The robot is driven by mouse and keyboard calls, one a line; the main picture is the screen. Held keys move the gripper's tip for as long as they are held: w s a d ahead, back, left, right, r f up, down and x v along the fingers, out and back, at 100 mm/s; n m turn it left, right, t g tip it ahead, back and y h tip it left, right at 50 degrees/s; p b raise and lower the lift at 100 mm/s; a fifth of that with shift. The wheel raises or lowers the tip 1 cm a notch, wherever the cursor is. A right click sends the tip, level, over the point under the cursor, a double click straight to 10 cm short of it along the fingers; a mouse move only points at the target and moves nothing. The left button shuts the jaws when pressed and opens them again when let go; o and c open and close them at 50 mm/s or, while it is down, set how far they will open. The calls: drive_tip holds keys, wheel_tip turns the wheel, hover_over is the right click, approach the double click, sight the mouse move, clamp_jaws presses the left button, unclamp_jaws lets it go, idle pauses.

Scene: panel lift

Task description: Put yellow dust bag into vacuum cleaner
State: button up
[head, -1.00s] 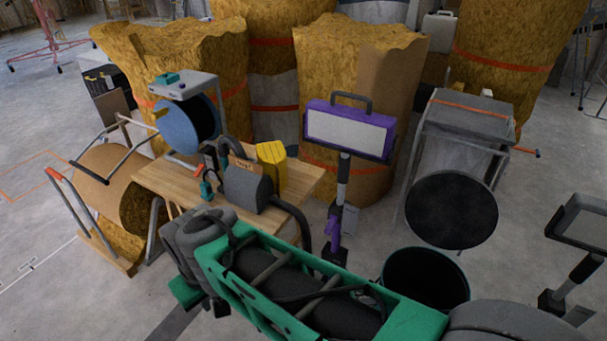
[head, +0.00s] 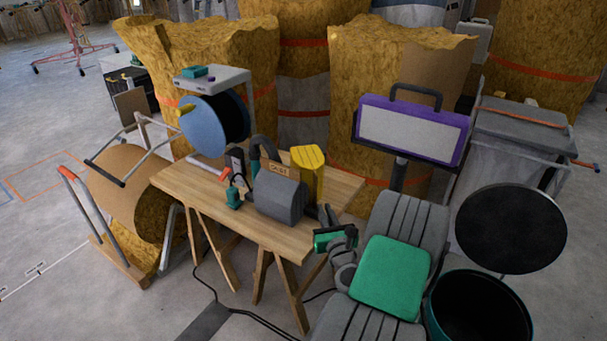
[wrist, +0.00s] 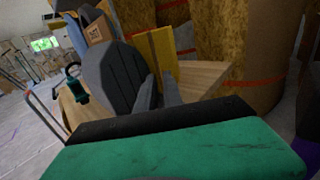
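The yellow dust bag (head: 306,174) stands upright on the wooden table, behind and right of a dark grey rounded object (head: 280,196). In the wrist view, the bag (wrist: 160,50) is straight ahead, beyond my fingertips. My gripper (head: 326,214) is at the table's right edge, short of the bag. In the wrist view, its two grey fingers (wrist: 160,78) stand slightly apart with nothing seen between them. A dark open drum (head: 482,308) with a raised round black lid (head: 511,229), apparently the vacuum cleaner, stands at the lower right, right of my arm. The drum's inside is dark.
The wooden table (head: 235,222) also holds a small teal tool (head: 233,196) and a blue reel (head: 213,124) stands behind it. Wrapped rolls (head: 385,85) fill the back. Cables lie on the floor.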

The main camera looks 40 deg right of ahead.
sight(316, 195)
drive_tip(key=x, duration=0.6)
drive_tip(key=shift+w+a+f, duration=0.15)
drive_tip(key=shift+w+a, duration=0.05)
drive_tip(key=shift+w, duration=0.15)
drive_tip(key=shift+w+d, duration=0.1)
clamp_jaws()
idle(1.0)
